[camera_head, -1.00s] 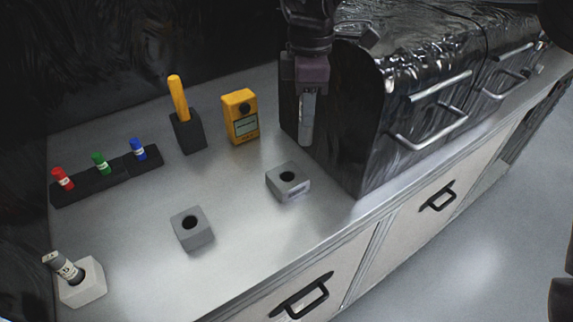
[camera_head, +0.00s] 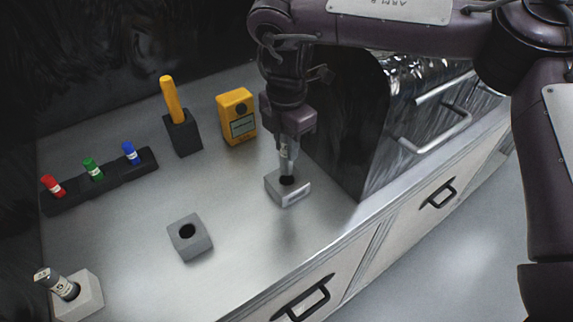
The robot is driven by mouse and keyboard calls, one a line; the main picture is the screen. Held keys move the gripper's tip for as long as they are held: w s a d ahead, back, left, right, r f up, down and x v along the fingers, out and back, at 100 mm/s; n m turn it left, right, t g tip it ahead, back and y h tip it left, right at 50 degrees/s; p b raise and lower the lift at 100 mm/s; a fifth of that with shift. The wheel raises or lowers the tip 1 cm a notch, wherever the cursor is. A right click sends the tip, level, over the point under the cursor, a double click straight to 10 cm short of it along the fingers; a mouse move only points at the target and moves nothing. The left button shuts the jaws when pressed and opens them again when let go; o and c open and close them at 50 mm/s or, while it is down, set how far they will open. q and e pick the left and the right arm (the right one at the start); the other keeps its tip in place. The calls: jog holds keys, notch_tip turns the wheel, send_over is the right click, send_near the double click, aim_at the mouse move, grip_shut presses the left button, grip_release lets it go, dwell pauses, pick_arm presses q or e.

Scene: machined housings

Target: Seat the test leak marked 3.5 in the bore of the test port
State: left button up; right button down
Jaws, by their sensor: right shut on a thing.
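My right gripper (camera_head: 287,145) reaches down from the top centre and is shut on a slim grey cylinder with a pale label (camera_head: 286,155), a test leak by its look; its marking is too small to read. The cylinder is roughly upright, its lower end at the dark bore of a grey block with a pale front label (camera_head: 292,197), which looks like the test port. I cannot tell whether the tip is just above the bore or inside it. Another grey labelled cylinder (camera_head: 64,288) leans in a pale block (camera_head: 85,302) at the lower left. My left gripper is not in view.
A second grey bored block (camera_head: 194,246) stands empty at centre left. Behind are a black rack (camera_head: 112,176) with red, green and blue pieces, a black holder (camera_head: 184,138) with a yellow handle, and a yellow meter (camera_head: 238,117).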

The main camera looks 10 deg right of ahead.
aim_at(287, 167)
notch_tip(287, 167, down, 3)
notch_tip(287, 167, down, 3)
jog(key=shift+f, duration=0.25)
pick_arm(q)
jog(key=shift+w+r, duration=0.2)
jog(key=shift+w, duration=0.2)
pick_arm(e)
jog(key=shift+s+f, duration=0.1)
jog(key=shift+f, duration=0.05)
jog(key=c, duration=1.2)
grip_release()
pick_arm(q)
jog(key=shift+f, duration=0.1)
